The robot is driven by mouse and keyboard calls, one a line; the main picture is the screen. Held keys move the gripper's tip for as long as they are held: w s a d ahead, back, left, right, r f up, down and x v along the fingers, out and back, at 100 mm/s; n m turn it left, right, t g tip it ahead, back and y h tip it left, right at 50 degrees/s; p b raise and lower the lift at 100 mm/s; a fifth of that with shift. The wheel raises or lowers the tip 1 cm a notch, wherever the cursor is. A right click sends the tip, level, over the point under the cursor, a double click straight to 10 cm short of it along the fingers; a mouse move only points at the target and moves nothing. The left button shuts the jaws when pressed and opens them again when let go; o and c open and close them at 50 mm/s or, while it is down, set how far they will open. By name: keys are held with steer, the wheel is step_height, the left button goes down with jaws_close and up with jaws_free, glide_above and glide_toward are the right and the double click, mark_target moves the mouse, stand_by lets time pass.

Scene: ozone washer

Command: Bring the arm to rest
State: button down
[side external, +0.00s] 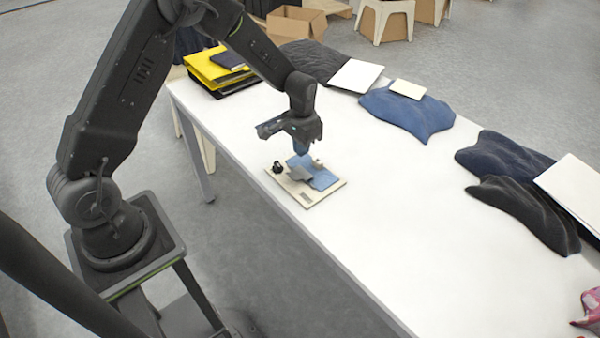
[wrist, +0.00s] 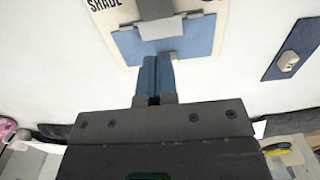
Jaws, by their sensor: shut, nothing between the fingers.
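My gripper (side external: 301,151) hangs from my arm with its fingers pointing down, just above a small cream board (side external: 314,199) near the table's long edge. Its blue fingers also show in the wrist view (wrist: 155,72), shut together with nothing between them. The board carries a blue swatch (side external: 324,178), a grey piece (side external: 300,174) and a small black knob (side external: 278,168). In the wrist view, the blue swatch (wrist: 195,40) and printed lettering "SHADE" lie beyond the fingertips. I cannot tell whether the fingertips touch the swatch.
The white table (side external: 400,230) has clear room around the board. Blue cloth (side external: 430,115), dark cloths (side external: 525,205) and pale panels (side external: 355,76) lie toward its far side. A yellow folder stack (side external: 215,66) sits at the left end. Cardboard boxes (side external: 296,24) stand behind.

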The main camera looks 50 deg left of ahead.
steer(key=shift+r, duration=0.1)
steer(key=s+d+r+t, duration=0.1)
steer(key=s+d+r, duration=0.1)
steer(key=s+r, duration=0.5)
steer(key=s+d+r+t, duration=0.2)
steer(key=r, duration=1)
steer(key=s+d+r+t, duration=0.1)
steer(key=s+r, duration=0.2)
steer(key=s, duration=0.5)
steer(key=s+d+r+t, duration=0.1)
steer(key=s+d+r, duration=0.1)
steer(key=s, duration=0.6)
steer(key=shift+s+r+t, duration=0.25)
steer(key=shift+r+t, duration=0.05)
steer(key=shift+r, duration=0.2)
